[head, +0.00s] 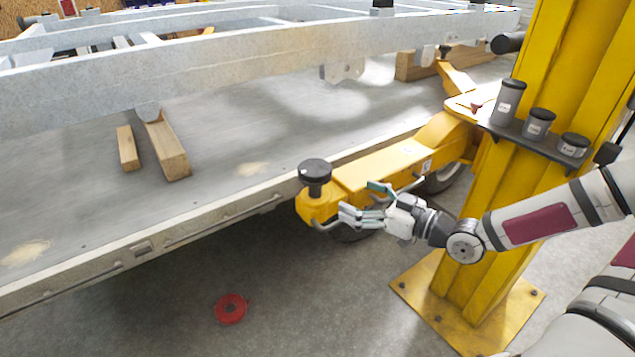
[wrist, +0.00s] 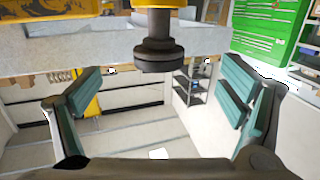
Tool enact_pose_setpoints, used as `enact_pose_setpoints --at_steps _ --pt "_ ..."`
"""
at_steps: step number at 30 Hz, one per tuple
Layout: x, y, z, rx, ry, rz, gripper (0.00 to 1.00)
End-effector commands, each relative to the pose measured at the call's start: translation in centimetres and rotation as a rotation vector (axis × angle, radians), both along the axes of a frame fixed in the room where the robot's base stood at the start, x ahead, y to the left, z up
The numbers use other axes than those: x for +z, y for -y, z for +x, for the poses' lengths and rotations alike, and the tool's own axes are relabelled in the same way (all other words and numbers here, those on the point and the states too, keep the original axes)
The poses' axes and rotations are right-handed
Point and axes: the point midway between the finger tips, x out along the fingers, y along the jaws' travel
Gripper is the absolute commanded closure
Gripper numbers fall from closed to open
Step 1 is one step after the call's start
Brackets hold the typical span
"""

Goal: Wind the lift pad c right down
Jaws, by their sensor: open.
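A black round lift pad (head: 315,168) stands upright on the end of a yellow lift arm (head: 375,170), with a length of dark stem showing below its disc. A small label on the arm is too small to read. The pad also shows in the wrist view (wrist: 158,50), at top centre, with yellow above it. My gripper (head: 362,204) is open and empty, to the right of and lower than the pad, beside the arm's near side. In the wrist view its teal fingers (wrist: 164,90) are wide apart, and the pad is beyond them, not between them.
A yellow post (head: 490,215) stands right, with several dark adapters on its shelf (head: 520,135). The grey trailer frame (head: 200,75) lies above a platform (head: 250,140) bearing wooden blocks (head: 168,148). A bent bar (head: 328,226) is under the arm end.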

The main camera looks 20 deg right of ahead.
Motion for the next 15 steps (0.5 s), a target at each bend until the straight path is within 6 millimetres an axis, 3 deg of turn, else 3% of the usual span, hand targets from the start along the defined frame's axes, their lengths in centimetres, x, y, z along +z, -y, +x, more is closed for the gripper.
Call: enact_pose_setpoints --at_steps 8,15 --pt "1.0 -0.4 1.0 -0.006 0.06 0.042 0.1" --pt "0.9 -2.9 4.4 -0.005 0.057 0.041 0.1"
